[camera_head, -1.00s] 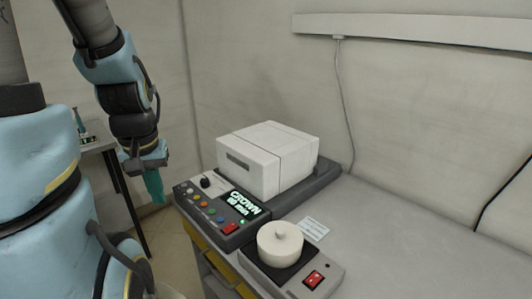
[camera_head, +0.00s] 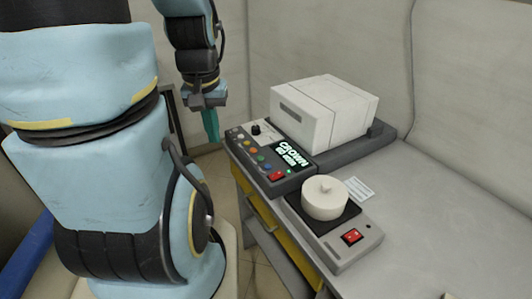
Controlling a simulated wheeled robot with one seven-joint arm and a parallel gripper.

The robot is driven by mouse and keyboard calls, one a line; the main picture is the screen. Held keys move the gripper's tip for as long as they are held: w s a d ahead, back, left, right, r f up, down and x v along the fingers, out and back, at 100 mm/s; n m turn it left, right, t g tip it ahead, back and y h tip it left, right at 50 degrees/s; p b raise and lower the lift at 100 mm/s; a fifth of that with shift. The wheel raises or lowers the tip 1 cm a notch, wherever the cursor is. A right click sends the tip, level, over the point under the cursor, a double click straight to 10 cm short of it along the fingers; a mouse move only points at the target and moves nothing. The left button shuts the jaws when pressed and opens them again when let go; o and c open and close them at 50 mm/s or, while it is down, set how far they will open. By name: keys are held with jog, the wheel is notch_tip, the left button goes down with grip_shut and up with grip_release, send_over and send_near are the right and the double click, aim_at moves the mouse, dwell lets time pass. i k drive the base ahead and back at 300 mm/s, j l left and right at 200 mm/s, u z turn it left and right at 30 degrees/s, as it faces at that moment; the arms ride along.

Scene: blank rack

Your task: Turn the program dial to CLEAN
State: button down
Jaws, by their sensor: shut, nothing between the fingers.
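The program dial is a small black knob (camera_head: 256,129) at the left end of the dark control panel (camera_head: 262,172), left of the display. The lit display (camera_head: 291,153) shows "CROWN" on its top line; the smaller text below is hard to read. My gripper (camera_head: 211,128), with teal fingers, points down to the left of the dial, apart from it. Its fingers look closed together with nothing between them. The dial's pointer and its markings are too small to read.
A white box-shaped unit (camera_head: 318,110) stands behind the panel. The grey bench (camera_head: 440,215) is clear on the right.

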aim_at(255, 130)
jog(key=i+j+u, duration=0.2)
jog(key=i+j, duration=0.2)
jog(key=i+j+u, duration=0.15)
jog(key=i, duration=0.5)
jog(key=j, duration=0.1)
